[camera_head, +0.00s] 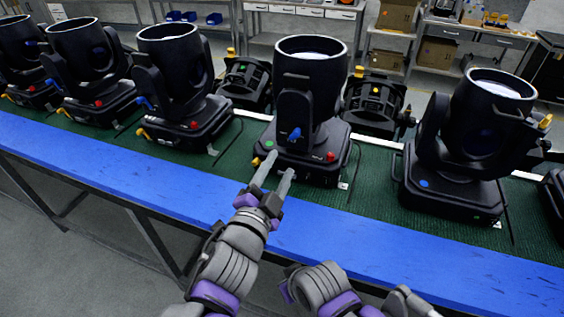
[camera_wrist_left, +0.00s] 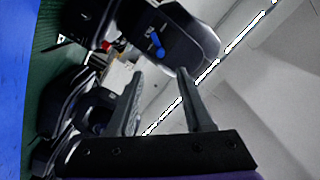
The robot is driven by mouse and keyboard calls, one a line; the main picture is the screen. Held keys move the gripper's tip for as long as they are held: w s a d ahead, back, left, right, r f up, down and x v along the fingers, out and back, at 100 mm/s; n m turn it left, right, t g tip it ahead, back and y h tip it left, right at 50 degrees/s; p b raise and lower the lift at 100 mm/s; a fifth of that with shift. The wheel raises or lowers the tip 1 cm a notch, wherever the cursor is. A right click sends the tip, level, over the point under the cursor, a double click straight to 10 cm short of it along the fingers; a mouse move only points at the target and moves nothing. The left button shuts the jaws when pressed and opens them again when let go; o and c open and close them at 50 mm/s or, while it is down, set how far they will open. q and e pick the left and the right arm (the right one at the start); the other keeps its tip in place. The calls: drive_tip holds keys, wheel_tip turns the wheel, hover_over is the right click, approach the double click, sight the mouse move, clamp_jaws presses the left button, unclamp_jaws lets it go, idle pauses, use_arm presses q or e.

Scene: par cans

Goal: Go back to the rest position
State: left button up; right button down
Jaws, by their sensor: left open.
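My left gripper (camera_head: 278,172) reaches up from the bottom middle of the head view, with its two fingers apart and nothing between them. Its fingertips appear just in front of the base of the middle black par can (camera_head: 312,95), which has a blue knob, a red knob and a green dot. I cannot tell whether they touch it. In the left wrist view the open fingers (camera_wrist_left: 160,74) also show empty, with a tilted black lamp with a blue knob (camera_wrist_left: 158,42) beyond them. Parts of my right arm show at the bottom of the head view; its gripper is not visible.
More black par cans stand along the green mat (camera_head: 370,215), at left (camera_head: 180,75) and right (camera_head: 470,140). Smaller black lamps (camera_head: 375,105) stand behind. The blue table edge (camera_head: 150,180) runs across in front. Shelves with cardboard boxes (camera_head: 437,52) stand at the back.

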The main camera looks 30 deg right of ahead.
idle(0.4)
use_arm(q)
drive_tip(key=w+a+f+n+y, duration=0.1)
drive_tip(key=a+f+n+y, duration=0.3)
drive_tip(key=a, duration=0.5)
drive_tip(key=w+a+f+n+y, duration=0.1)
drive_tip(key=a+f+n+y, duration=0.3)
drive_tip(key=a, duration=0.5)
drive_tip(key=w+a+f+n+y, duration=0.1)
drive_tip(key=a+f+n+y, duration=0.3)
drive_tip(key=a, duration=0.5)
drive_tip(key=s+a+f+n+g+y, duration=0.1)
drive_tip(key=s+a+f+n+g, duration=0.5)
drive_tip(key=s+a+f, duration=0.6)
drive_tip(key=s+n, duration=0.1)
drive_tip(key=s, duration=0.1)
drive_tip(key=shift+s+a+f+y, duration=0.25)
drive_tip(key=shift+s+f+y, duration=0.05)
drive_tip(key=shift+s+f, duration=0.1)
drive_tip(key=shift+w+d, duration=0.1)
drive_tip(key=shift+w, duration=0.05)
